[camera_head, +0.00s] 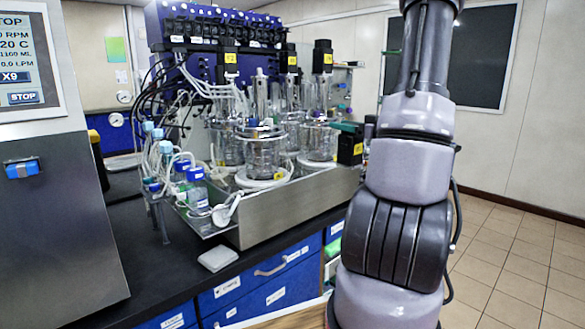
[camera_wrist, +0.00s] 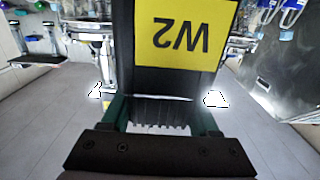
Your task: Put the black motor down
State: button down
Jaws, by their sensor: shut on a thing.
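The black motor (camera_wrist: 185,75) fills the middle of the wrist view, with a yellow label reading W2 upside down to the camera. My gripper (camera_wrist: 160,112) is shut on it, with its dark green fingers on either side. My arm hides part of the gripper there. I cannot tell whether the motor's underside touches anything.
A steel tray (camera_head: 290,212) on the black bench (camera_head: 150,262) holds glass vessels (camera_head: 262,150), tubing and bottles. Other black motors (camera_head: 322,58) with yellow labels stand above the vessels. A control cabinet (camera_head: 50,215) stands at the left. A small white block (camera_head: 218,258) lies on the bench front.

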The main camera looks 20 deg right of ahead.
jog(key=x, duration=2)
notch_tip(320, 180, down, 7)
jog(key=shift+w, duration=0.25)
jog(key=shift+f, duration=0.15)
jog(key=shift+c, duration=0.7)
grip_release()
jog(key=shift+a, duration=0.1)
